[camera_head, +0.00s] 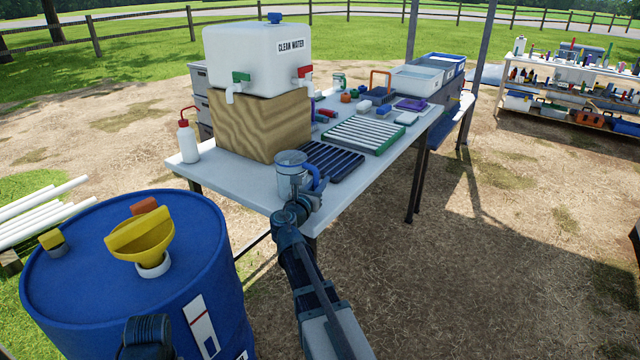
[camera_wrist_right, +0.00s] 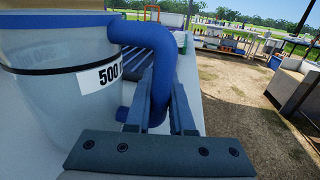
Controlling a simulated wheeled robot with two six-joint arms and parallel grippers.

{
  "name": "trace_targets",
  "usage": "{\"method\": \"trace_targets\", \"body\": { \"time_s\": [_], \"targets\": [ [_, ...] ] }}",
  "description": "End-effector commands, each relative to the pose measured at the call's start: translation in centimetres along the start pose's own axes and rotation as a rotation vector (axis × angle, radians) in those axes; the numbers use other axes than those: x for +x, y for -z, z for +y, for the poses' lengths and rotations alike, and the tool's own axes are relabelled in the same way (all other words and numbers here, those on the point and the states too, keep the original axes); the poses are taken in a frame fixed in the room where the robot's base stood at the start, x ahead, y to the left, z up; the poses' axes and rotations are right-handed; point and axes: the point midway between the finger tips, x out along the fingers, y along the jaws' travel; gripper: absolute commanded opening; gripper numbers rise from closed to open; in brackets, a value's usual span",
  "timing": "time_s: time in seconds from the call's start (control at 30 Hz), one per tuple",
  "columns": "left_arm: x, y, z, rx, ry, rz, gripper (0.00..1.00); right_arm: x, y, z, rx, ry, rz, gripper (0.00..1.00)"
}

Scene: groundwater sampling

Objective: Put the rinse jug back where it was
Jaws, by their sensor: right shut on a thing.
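The rinse jug (camera_head: 291,172) is a clear jug with a blue handle, at the near corner of the white table (camera_head: 250,190). In the right wrist view the jug (camera_wrist_right: 60,90) fills the left side, with a "500" label and a blue rim. My right gripper (camera_head: 313,190) is shut on the blue handle (camera_wrist_right: 160,75). The jug looks upright; I cannot tell whether its base touches the table. A dark part of my left arm shows at the bottom left in the head view; its gripper jaws do not show.
A clean water tank (camera_head: 255,55) stands on a wooden block (camera_head: 260,122) behind the jug. A dark slatted rack (camera_head: 333,162) lies right of it, and a red-capped wash bottle (camera_head: 187,140) stands left. A blue drum (camera_head: 110,290) with a yellow funnel (camera_head: 142,240) stands front left.

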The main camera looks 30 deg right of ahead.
Motion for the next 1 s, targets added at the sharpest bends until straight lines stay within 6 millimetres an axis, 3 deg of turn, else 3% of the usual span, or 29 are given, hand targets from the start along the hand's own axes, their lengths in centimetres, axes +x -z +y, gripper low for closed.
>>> {"method": "trace_targets", "body": {
  "time_s": [0.03, 0.07, 0.2, 0.6, 1.0],
  "targets": [
    [0.3, 0.0, 0.0, 0.0, 0.0, 0.0, 0.5, 0.0, 0.3, 0.0, 0.0, 0.0, 0.0, 0.0],
    [0.2, 0.0, 0.0, 0.0, 0.0, 0.0, 0.5, 0.0, 0.2, 0.0, 0.0, 0.0, 0.0, 0.25],
    [0.2, 0.0, 0.0, 0.0, 0.0, 0.0, 0.5, 0.0, 0.2, 0.0, 0.0, 0.0, 0.0, 0.5],
    [-0.3, 0.0, 0.0, 0.0, 0.0, 0.0, 0.5, -0.3, -0.3, 0.0, 0.0, -0.001, 0.0, 0.51],
    [-0.1, 0.0, 0.0, 0.0, 0.0, 0.0, 0.5, -8.2, -0.1, -0.2, 0.0, -0.003, 0.0, 0.51]
  ]
}}
